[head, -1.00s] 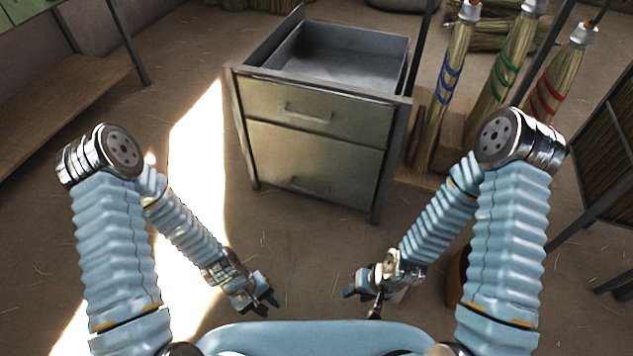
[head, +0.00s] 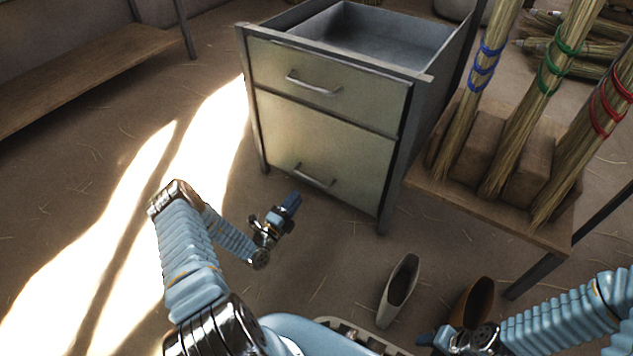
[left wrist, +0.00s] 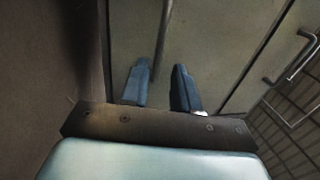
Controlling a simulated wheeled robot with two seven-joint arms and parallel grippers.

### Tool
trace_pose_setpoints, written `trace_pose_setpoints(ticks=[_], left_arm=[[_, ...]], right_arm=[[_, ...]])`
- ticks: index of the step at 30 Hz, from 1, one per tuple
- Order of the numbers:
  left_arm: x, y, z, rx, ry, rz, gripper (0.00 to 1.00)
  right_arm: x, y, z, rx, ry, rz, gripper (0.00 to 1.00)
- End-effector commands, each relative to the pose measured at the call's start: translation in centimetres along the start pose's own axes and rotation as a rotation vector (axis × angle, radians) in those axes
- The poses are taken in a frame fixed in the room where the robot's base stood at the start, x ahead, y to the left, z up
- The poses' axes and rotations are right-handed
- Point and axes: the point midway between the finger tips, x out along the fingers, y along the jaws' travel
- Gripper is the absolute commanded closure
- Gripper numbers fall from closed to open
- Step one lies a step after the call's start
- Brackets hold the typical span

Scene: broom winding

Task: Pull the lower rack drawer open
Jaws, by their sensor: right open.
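The rack is a metal cabinet with two beige drawer fronts in the head view. The lower rack drawer (head: 325,135) is shut, with a grey bar handle (head: 315,176) near its bottom edge. My left gripper (head: 291,200) is low in front of it, just below and left of the handle, apparently not holding it. My right gripper (head: 428,340) is open and empty at the bottom right.
The upper drawer (head: 335,88) is shut, below an open metal tray top (head: 375,40). Brooms (head: 475,85) stand on a wooden bench (head: 490,215) to the right. Floor left of the cabinet is clear.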

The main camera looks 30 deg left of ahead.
Motion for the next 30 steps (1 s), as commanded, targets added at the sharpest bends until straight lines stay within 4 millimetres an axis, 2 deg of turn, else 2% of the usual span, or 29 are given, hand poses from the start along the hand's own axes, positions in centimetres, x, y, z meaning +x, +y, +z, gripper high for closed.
trace_pose_setpoints(ticks=[6, 12, 18, 25, 30], left_arm=[[5.2, 0.2, -0.2, 0.003, 0.006, -0.002, 0.7], [8.3, 0.1, -0.2, 0.003, 0.005, -0.001, 0.7], [9.4, 0.0, -0.2, 0.001, 0.005, 0.001, 0.7], [9.5, 0.0, -0.2, 0.001, 0.005, 0.001, 0.7], [9.4, 0.0, -0.2, 0.001, 0.005, 0.001, 0.96]], right_arm=[[0.9, 0.4, 0.0, 0.001, 0.002, 0.0, 0.57], [1.4, 0.6, -0.1, 0.002, 0.004, 0.001, 0.57], [1.5, 0.6, -0.1, 0.002, 0.004, 0.001, 0.57], [1.5, 0.6, -0.1, 0.002, 0.004, 0.001, 0.57], [1.5, 0.6, -0.1, 0.002, 0.004, 0.001, 0.57]])
